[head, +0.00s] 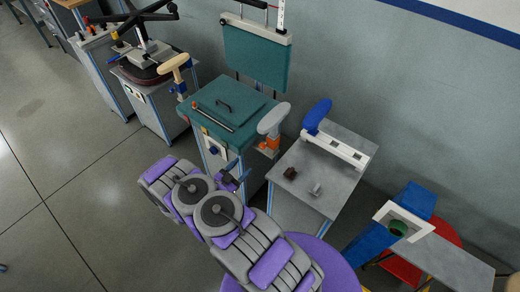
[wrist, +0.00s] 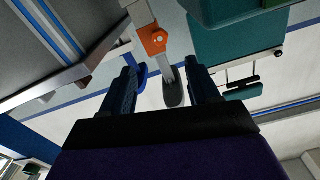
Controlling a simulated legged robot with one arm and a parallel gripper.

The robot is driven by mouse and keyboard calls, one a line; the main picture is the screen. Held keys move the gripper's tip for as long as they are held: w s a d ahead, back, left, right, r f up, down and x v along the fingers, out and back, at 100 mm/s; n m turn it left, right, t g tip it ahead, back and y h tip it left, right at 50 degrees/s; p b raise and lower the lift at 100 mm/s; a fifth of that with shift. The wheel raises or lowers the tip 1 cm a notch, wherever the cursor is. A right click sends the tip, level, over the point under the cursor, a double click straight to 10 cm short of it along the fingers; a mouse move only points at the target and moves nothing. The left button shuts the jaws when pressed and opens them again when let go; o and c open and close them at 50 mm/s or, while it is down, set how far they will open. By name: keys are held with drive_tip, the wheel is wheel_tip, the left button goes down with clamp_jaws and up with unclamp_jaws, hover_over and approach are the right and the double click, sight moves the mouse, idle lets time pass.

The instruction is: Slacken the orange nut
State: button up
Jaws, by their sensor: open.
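The orange nut (wrist: 156,40) is on a light post in the wrist view, above and between my fingertips in the picture. In the head view an orange part (head: 270,143) sits below a grey armrest (head: 274,117) on the right side of the teal-topped cabinet (head: 226,100). My gripper (wrist: 163,72) is open, with dark fingers on both sides of the armrest's post and nothing held. It shows small and dark in the head view (head: 236,174), left of and below the orange part, apart from it. The exact depth gap to the nut is unclear.
A grey table (head: 335,180) with a blue armrest (head: 316,115), a white bracket and small blocks stands right of the nut. A tan armrest (head: 174,63) is on the left. A teal panel (head: 256,55) stands behind. Open floor (head: 60,170) lies at left.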

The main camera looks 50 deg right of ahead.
sight(261, 148)
drive_tip(key=d+b, duration=0.1)
drive_tip(key=d, duration=0.3)
drive_tip(key=d+b, duration=0.1)
drive_tip(key=d, duration=0.4)
drive_tip(key=w+d, duration=0.1)
drive_tip(key=d, duration=0.3)
drive_tip(key=shift+w+d+b, duration=0.1)
drive_tip(key=shift+d+b, duration=0.15)
drive_tip(key=shift+b, duration=0.15)
drive_tip(key=c, duration=1)
